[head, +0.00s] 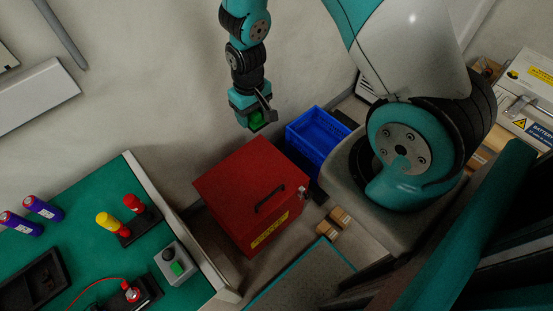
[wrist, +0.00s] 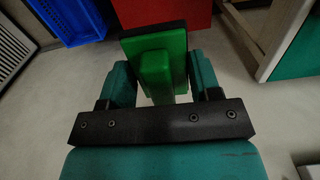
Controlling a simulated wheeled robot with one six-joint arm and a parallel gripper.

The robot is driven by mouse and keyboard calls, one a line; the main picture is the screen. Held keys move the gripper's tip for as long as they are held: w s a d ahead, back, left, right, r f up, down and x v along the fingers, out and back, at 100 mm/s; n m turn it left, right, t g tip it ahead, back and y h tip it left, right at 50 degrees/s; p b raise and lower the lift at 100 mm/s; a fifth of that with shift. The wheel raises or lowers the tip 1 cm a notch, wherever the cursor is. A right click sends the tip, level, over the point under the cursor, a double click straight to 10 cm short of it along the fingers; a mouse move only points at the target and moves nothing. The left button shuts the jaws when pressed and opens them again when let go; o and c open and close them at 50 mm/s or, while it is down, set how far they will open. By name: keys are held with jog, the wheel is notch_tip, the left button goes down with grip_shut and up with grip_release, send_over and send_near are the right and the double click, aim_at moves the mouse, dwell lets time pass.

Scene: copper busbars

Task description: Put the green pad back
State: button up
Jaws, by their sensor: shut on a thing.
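The green pad (wrist: 158,65) is between the two teal fingers of my gripper (wrist: 162,78) in the wrist view. It is a green block with a raised middle and a dark layer along its far edge. My gripper is shut on it. In the head view, my gripper (head: 254,112) hangs at the top centre with a small part of the green pad (head: 257,119) showing; the rest is hidden by the fingers. The pad is held in the air, apart from the red box (head: 232,195) below it in the picture.
A blue crate (head: 318,133) stands beside the red box, which has a black handle. A green-topped workbench (head: 90,210) at lower left holds red, yellow and blue cylinders and a grey button box (head: 173,262). Small cardboard boxes (head: 340,217) lie right of the red box.

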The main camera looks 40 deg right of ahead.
jog(key=b, duration=3.6)
send_over(266, 169)
notch_tip(266, 169, down, 28)
jog(key=b, duration=0.1)
notch_tip(266, 169, down, 20)
jog(key=b, duration=0.4)
jog(key=shift+w+b, duration=0.15)
jog(key=shift+b, duration=0.25)
jog(key=shift+f, duration=0.15)
jog(key=shift+f, duration=0.15)
jog(key=o, duration=0.9)
jog(key=shift+r, duration=0.2)
